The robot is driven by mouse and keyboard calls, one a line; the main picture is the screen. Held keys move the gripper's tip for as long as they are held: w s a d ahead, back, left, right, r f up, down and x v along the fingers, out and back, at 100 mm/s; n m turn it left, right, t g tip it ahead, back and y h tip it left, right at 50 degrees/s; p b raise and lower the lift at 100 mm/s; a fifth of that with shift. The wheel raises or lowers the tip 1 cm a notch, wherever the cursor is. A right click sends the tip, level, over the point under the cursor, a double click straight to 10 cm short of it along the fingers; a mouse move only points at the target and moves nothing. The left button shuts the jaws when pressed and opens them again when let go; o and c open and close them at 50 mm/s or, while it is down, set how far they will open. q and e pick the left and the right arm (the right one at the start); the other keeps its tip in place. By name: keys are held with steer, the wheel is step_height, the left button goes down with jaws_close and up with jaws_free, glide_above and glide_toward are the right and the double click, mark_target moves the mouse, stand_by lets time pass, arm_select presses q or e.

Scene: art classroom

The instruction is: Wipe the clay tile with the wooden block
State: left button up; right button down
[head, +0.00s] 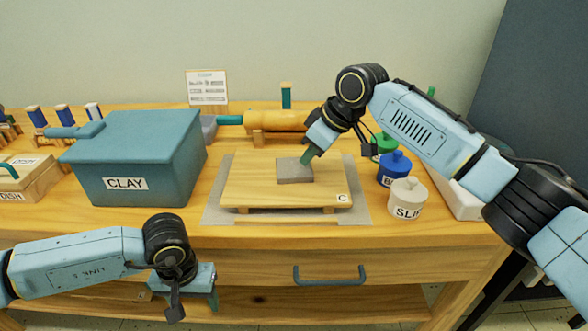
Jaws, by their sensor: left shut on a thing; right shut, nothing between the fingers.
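The grey clay tile (294,171) lies on a low wooden board (250,184) marked C, which stands on a grey mat on the table. My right gripper (307,157) reaches down over the tile from the right. Its green fingers are shut with nothing between them, and their tips are at the tile's upper right part; I cannot tell if they touch it. My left gripper (212,300) is low at the front left, in front of the drawers. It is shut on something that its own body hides. I cannot make out a separate wooden block.
A teal CLAY box (145,170) stands left of the board. A white SLIP jar (407,198), a blue jar (394,168) and a green jar (383,145) stand to the right. A rolling pin (275,121) rests behind. A drawer handle (329,275) sticks out in front.

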mark_target(310, 167)
steer(key=shift+f, duration=0.3)
arm_select(q)
steer(key=shift+r, duration=0.15)
arm_select(e)
steer(key=shift+r, duration=0.15)
arm_select(q)
step_height(310, 167, up, 7)
steer(key=p, duration=0.7)
arm_select(e)
step_height(310, 167, up, 6)
steer(key=shift+f, duration=0.1)
